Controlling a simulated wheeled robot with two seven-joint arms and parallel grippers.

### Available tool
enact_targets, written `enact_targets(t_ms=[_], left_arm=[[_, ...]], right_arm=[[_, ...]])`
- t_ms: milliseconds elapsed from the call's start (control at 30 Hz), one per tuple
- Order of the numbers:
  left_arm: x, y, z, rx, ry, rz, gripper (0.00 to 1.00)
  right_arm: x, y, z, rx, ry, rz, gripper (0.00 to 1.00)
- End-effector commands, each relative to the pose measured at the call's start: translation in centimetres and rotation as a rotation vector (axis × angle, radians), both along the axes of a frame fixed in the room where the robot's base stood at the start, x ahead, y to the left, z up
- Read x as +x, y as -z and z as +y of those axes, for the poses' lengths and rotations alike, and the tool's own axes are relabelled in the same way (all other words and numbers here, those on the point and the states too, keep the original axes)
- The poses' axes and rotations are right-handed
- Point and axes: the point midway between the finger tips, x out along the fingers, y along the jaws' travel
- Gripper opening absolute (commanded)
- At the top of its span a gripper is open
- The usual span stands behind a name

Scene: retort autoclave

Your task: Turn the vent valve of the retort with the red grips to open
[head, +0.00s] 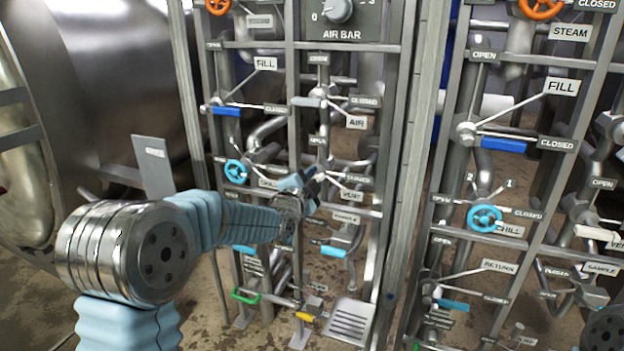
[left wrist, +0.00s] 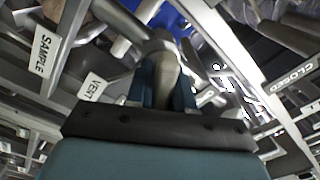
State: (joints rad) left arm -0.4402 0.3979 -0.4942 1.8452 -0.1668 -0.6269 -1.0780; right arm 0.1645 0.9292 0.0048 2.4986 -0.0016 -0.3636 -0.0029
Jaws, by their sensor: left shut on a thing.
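My left gripper (head: 308,184) is at the VENT valve on the left pipe panel, in the middle of the head view. The VENT label (head: 352,194) is just right of it. In the left wrist view the VENT label (left wrist: 92,87) is left of the fingers. My left gripper (left wrist: 165,88) is shut on the grey vent valve lever (left wrist: 167,72), which lies between its two blue fingers. In the head view my gripper hides the lever, so its angle is hard to tell.
The AIR lever (head: 307,102) is above my gripper, a blue wheel (head: 236,171) to its left. The SAMPLE lever (head: 333,251) is below. Panel uprights and crossbars stand close around. The right panel has another VENT lever (head: 590,232). Red grips are not clearly visible.

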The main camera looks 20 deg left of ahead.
Motion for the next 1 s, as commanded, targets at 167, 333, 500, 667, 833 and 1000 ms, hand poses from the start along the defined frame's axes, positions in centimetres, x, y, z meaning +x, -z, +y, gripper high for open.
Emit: enact_targets(t_ms=[167, 333, 500, 667, 833, 1000], left_arm=[[0.0, 0.1, 0.0, -0.008, 0.000, 0.001, 0.00], [0.0, 0.3, 0.0, -0.054, 0.000, 0.004, 0.00], [0.0, 0.5, 0.0, -0.154, 0.000, 0.011, 0.00], [0.0, 0.6, 0.0, -0.288, 0.000, 0.021, 0.00], [0.0, 0.6, 0.0, -0.450, 0.000, 0.034, 0.00], [0.0, 0.6, 0.0, -0.611, 0.000, 0.048, 0.00]], right_arm=[[0.0, 0.2, 0.0, 0.000, 0.000, -0.001, 0.43], [0.1, 1.0, -0.2, -0.003, 0.004, -0.002, 0.43], [0.3, 2.5, -0.6, -0.010, 0.011, -0.005, 0.43], [0.2, 4.3, -0.6, -0.007, 0.010, -0.003, 0.43], [0.2, 6.0, -0.4, -0.003, 0.007, 0.001, 0.43], [0.1, 7.5, -0.2, 0.002, 0.005, 0.004, 0.43]])
